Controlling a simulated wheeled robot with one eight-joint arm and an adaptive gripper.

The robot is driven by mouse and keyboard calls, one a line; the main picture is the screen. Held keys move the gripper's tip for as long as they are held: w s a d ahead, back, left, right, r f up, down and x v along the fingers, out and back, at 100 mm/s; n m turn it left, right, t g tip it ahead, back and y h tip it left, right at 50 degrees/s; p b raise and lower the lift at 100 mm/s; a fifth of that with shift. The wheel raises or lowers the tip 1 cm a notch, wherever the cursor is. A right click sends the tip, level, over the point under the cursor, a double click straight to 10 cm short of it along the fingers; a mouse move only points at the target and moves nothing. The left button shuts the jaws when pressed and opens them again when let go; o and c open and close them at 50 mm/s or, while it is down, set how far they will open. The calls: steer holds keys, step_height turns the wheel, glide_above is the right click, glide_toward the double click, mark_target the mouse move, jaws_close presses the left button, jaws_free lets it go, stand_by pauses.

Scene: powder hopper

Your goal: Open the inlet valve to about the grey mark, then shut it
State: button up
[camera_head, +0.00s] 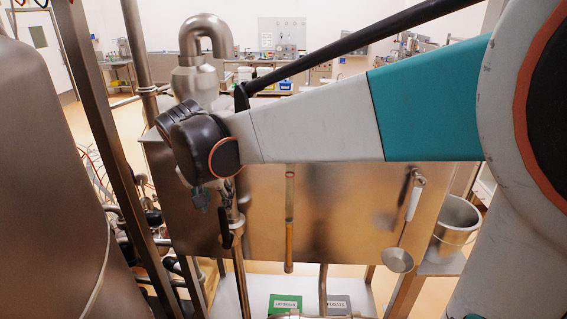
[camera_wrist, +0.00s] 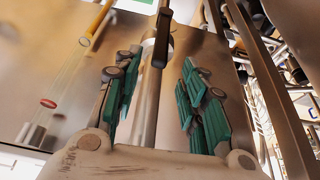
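The inlet valve's likely handle is a black lever (camera_head: 226,228) on a vertical metal pipe (camera_head: 239,262) in front of a steel panel. In the wrist view the black lever (camera_wrist: 162,35) hangs at the top centre, beside the pipe (camera_wrist: 150,85). My gripper (camera_head: 203,196) is above and left of the lever in the head view, partly hidden by my wrist. In the wrist view my gripper (camera_wrist: 159,75) has its green fingers wide apart, with the pipe and lever seen between and beyond them. I see no contact with the lever. I cannot make out a grey mark on the valve.
A brass-coloured tube (camera_head: 289,220) and a ladle (camera_head: 398,260) hang on the steel panel (camera_head: 340,215). A bucket (camera_head: 457,222) stands at right. A steel post (camera_head: 110,130) and large vessel (camera_head: 45,190) crowd the left.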

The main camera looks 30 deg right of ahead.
mark_target(226, 220)
steer(key=x, duration=1.2)
steer(key=shift+s, duration=0.1)
jaws_close()
